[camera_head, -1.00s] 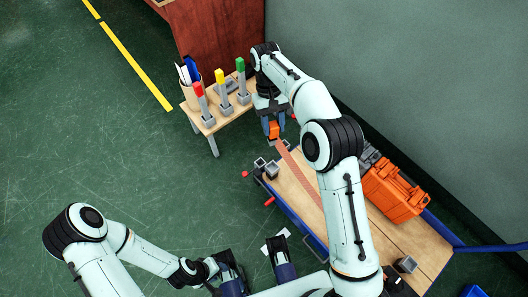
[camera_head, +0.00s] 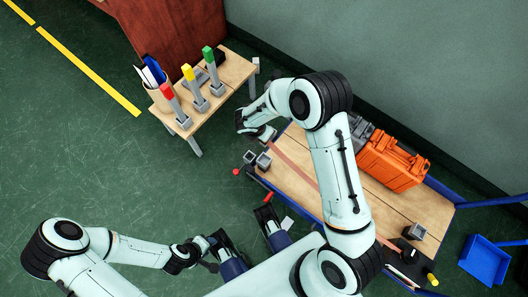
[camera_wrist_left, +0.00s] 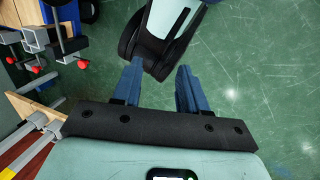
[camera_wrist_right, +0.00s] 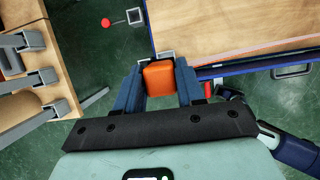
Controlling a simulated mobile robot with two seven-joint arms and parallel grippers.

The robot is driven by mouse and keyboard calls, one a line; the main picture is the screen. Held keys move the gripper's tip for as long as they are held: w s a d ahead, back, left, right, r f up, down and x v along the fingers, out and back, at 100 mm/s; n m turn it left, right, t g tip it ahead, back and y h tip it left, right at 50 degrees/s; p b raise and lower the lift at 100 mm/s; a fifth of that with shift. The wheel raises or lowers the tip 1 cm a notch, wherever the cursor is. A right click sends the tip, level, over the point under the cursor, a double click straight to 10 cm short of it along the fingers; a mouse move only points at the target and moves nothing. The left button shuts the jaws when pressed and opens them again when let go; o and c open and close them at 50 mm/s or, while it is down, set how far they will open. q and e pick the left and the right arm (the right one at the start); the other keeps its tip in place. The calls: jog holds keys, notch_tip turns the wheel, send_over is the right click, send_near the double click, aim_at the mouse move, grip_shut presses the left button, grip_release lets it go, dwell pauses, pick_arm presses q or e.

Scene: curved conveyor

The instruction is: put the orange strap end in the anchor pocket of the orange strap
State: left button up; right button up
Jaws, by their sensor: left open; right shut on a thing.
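The orange strap end (camera_wrist_right: 158,78) is between the fingers of my right gripper (camera_wrist_right: 158,90), which is shut on it. In the head view the right forearm and wrist hide the strap end. The strap band (camera_head: 294,164) lies across the wooden cart top. Grey square pockets (camera_head: 262,161) sit at the cart's near-left corner, apart from the bench; one grey pocket edge (camera_wrist_right: 166,54) shows just beyond the strap end. I cannot tell which pocket belongs to the orange strap. My left gripper (camera_wrist_left: 158,90) is open and empty, above the green floor.
A wooden bench (camera_head: 236,72) holds red, yellow and green posts in grey holders and a pen cup. An orange case (camera_head: 392,163) stands at the cart's far side. A blue bin (camera_head: 484,260) is at the right. Open green floor lies left.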

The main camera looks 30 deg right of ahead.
pick_arm(q)
jog(key=w+a+f+t+y+b, duration=0.1)
jog(key=w+a+f+t+b, duration=0.1)
jog(key=w+a+f+b, duration=0.2)
jog(key=w+f+b, duration=0.1)
jog(key=w+f, duration=0.1)
jog(key=w, duration=0.1)
jog(key=shift+w+f+n, duration=0.2)
jog(key=shift+w+n, duration=0.1)
jog(key=shift+w, duration=0.1)
pick_arm(e)
notch_tip(320, 180, down, 20)
pick_arm(q)
jog(key=shift+s+a+f+b, duration=0.1)
jog(key=shift+b, duration=0.2)
pick_arm(e)
jog(key=shift+f, duration=0.1)
pick_arm(q)
jog(key=shift+s+f, duration=0.1)
pick_arm(e)
jog(key=o, duration=1.1)
jog(key=shift+o, duration=0.2)
